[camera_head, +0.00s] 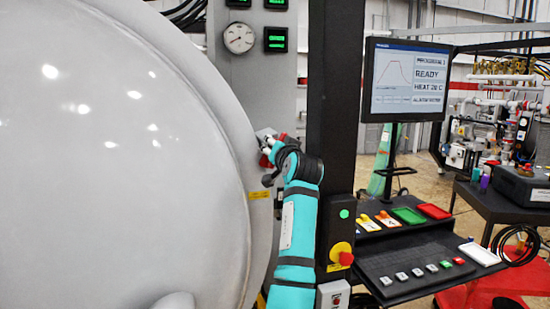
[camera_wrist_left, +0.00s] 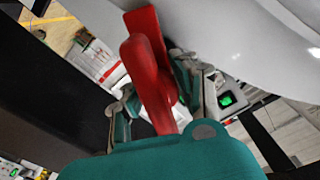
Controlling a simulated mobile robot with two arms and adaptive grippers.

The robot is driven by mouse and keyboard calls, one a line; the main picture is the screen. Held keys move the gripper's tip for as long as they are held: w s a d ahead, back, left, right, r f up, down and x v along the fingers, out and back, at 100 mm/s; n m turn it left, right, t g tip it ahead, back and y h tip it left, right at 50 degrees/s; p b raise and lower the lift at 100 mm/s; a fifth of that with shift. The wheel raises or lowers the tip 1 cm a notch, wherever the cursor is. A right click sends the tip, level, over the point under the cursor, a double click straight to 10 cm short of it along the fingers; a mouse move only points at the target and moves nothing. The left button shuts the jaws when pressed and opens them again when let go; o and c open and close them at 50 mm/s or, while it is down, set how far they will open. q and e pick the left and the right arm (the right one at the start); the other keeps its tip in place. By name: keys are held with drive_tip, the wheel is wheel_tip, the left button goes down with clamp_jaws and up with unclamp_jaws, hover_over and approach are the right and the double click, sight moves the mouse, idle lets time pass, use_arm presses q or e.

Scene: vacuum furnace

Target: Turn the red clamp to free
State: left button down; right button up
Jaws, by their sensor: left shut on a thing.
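The red clamp (camera_wrist_left: 150,75) fills the middle of the left wrist view, its long red body running up between the fingers. In the head view only a small red part of the clamp (camera_head: 270,151) shows at the right rim of the big white furnace door (camera_head: 120,150). My left gripper (camera_wrist_left: 150,105) is shut on the red clamp, one finger on each side. In the head view my left gripper (camera_head: 267,160) sits at the door rim and hides most of the clamp. My right gripper is in neither view.
A dark column (camera_head: 334,100) stands right beside my left arm. Right of it are a monitor (camera_head: 405,80) and a control desk (camera_head: 410,262) with a red-and-yellow knob (camera_head: 342,255) at its left. A gauge (camera_head: 239,38) is above the clamp.

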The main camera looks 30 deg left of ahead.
use_arm(q)
drive_tip(key=shift+f+n+b, duration=0.15)
drive_tip(key=shift+n+b, duration=1.85)
drive_tip(key=shift+n, duration=2.3)
drive_tip(key=c, duration=1.3)
unclamp_jaws()
drive_tip(key=v, duration=1.2)
drive_tip(key=shift+s, duration=0.1)
